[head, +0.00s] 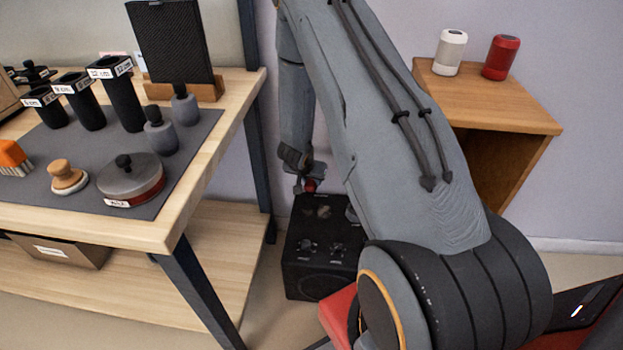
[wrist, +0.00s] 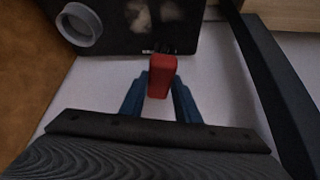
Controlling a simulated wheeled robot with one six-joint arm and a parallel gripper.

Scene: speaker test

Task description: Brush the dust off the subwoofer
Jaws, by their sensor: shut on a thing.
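The subwoofer (head: 318,262) is a black box on the floor between the workbench and my arm, with knobs on its front. Pale dusty patches show on its top, and two also show in the wrist view, where the subwoofer (wrist: 112,36) fills the upper part. My gripper (head: 309,184) is above its far edge, shut on a red-handled brush (wrist: 162,77). The wrist view shows my gripper's two blue fingers (wrist: 160,88) on either side of the handle. The dark bristles overlap the subwoofer's edge there; I cannot tell if they touch it.
The workbench (head: 150,228) stands left, its dark leg close to the subwoofer. On its grey mat (head: 95,195) are black tubes, grey weights, a round lidded tin (head: 130,182) and an orange brush (head: 14,158). A wooden cabinet (head: 500,104) at right bears white and red speakers.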

